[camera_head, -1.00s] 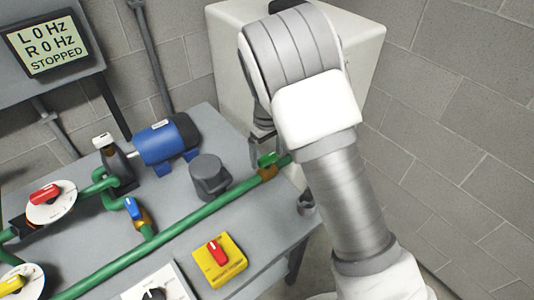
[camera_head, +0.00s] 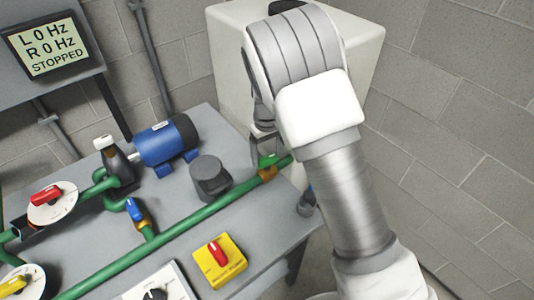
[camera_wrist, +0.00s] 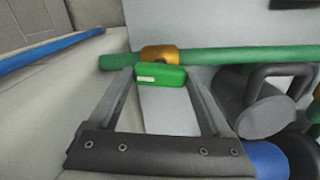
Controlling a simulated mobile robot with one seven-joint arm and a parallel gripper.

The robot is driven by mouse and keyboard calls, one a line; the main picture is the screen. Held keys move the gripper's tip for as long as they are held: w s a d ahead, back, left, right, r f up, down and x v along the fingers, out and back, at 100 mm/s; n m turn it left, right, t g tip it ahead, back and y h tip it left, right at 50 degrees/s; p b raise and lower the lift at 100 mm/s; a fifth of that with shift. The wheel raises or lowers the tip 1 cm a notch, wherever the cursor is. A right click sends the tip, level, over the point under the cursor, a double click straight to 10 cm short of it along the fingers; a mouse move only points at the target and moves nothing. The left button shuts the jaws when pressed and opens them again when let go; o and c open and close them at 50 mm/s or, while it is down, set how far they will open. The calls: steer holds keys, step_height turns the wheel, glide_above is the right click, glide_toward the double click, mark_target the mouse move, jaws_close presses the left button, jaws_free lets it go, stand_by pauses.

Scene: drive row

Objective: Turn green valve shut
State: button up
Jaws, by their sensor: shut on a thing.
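The green valve handle (camera_head: 268,160) sits on a brass valve body (camera_head: 267,174) in the green pipe, at the right end of the bench. In the wrist view the handle (camera_wrist: 160,76) lies roughly parallel to the pipe, in front of the brass body (camera_wrist: 160,53). My gripper (camera_wrist: 160,74) is shut on the green handle, with one finger at each end of it. In the head view my gripper (camera_head: 265,150) comes down from above and partly hides the handle.
A grey capped cylinder (camera_head: 210,178) stands close left of the valve, and a blue motor (camera_head: 165,141) behind it. A yellow box with a red knob (camera_head: 220,260) is nearer. The display (camera_head: 52,43) reads L 0 Hz, R 0 Hz, STOPPED.

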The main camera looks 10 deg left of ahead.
steer(key=m+p, duration=0.1)
steer(key=m, duration=0.3)
steer(key=shift+r, duration=0.1)
steer(key=m+p, duration=0.1)
steer(key=m, duration=0.3)
steer(key=m+p, duration=0.1)
steer(key=m, duration=0.3)
steer(key=shift+m+p, duration=0.45)
steer(key=shift+m, duration=1.75)
steer(key=o, duration=1.2)
steer(key=shift+c, duration=0.2)
